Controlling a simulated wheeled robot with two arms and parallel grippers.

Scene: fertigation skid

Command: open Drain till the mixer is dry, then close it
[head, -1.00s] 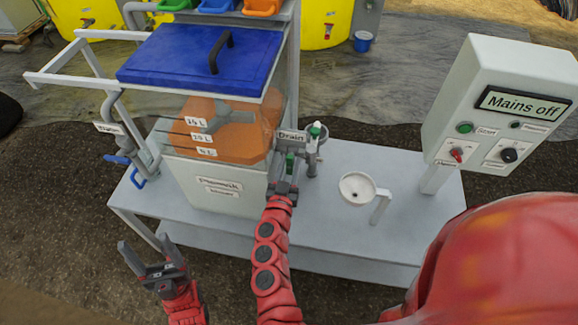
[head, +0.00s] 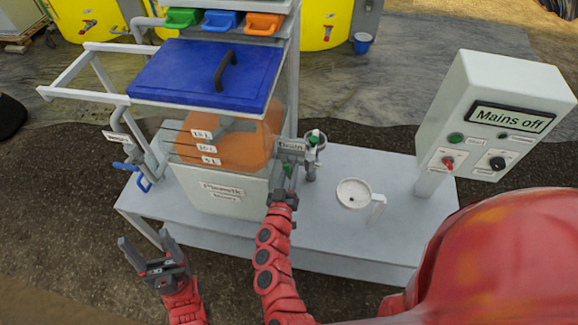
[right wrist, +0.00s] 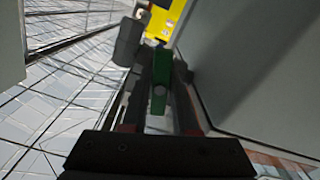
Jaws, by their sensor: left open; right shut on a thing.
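The mixer (head: 228,195) is a pale tank with a clear upper part, a shut blue lid (head: 190,75) and level marks. Orange liquid (head: 240,150) shows behind the marks; its exact level is hard to read. The "Drain" sign (head: 291,146) is at the tank's right side, above a green handle (head: 289,170). My right gripper (head: 286,190) is shut on this handle, which stands between its fingers in the right wrist view (right wrist: 160,85). Whether the valve is open cannot be told. My left gripper (head: 148,255) is open and empty, in front of the table's left end.
Another green-topped fitting (head: 315,140) stands just right of the sign. The control box (head: 500,110) at right reads "Mains off". A blue-handled valve (head: 143,183) is at left. Coloured bins (head: 222,20) are behind the lid.

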